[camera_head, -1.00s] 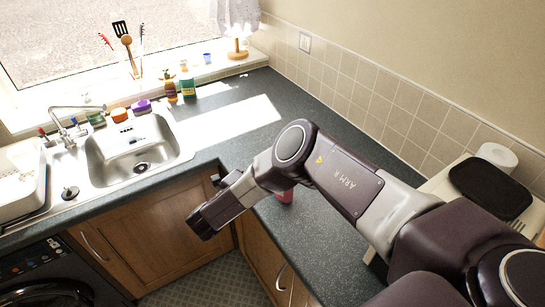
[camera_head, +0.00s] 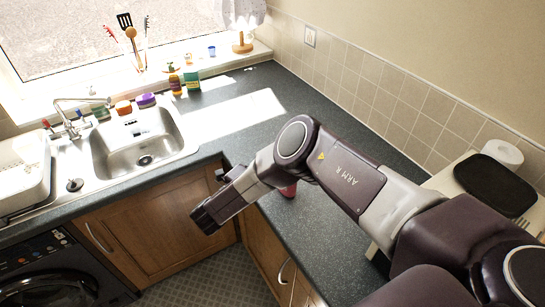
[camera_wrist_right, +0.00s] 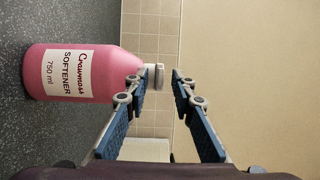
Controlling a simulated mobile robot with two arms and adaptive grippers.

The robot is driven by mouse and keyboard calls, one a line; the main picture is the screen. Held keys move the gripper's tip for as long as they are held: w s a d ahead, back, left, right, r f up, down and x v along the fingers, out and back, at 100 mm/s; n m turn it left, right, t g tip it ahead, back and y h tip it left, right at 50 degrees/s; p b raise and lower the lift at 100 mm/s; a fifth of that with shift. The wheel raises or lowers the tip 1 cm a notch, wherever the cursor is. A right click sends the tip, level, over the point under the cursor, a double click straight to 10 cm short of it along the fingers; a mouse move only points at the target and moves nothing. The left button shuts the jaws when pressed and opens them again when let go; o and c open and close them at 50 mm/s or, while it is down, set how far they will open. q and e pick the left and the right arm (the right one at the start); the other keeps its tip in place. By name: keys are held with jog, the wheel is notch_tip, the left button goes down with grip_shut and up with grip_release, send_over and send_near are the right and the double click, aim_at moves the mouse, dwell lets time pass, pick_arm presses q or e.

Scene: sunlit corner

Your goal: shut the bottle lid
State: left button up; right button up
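A pink softener bottle (camera_wrist_right: 85,74) with a white label lies across the right wrist view, its base toward the counter, so it stands upright on the counter. A little of its pink side shows past my arm in the head view (camera_head: 289,190). Its pale lid (camera_wrist_right: 159,77) is at the bottle's top; its hinge and how far it is open are too small to tell. My right gripper (camera_wrist_right: 158,84) is open, with blue-padded fingers apart. The lid appears near the gap between the fingertips; contact is unclear. In the head view the right hand is largely hidden by the arm. My left gripper is out of view.
The dark counter (camera_head: 330,240) runs along the tiled wall, with clear room around the bottle. A sink (camera_head: 140,145) is at left, with several bottles by the window. A black board (camera_head: 495,185) and a white roll (camera_head: 502,153) are at right.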

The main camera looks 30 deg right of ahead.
jog(key=v, duration=0.7)
jog(key=shift+a, duration=0.15)
jog(key=shift+s, duration=0.1)
dwell(0.3)
jog(key=shift+a+f, duration=0.1)
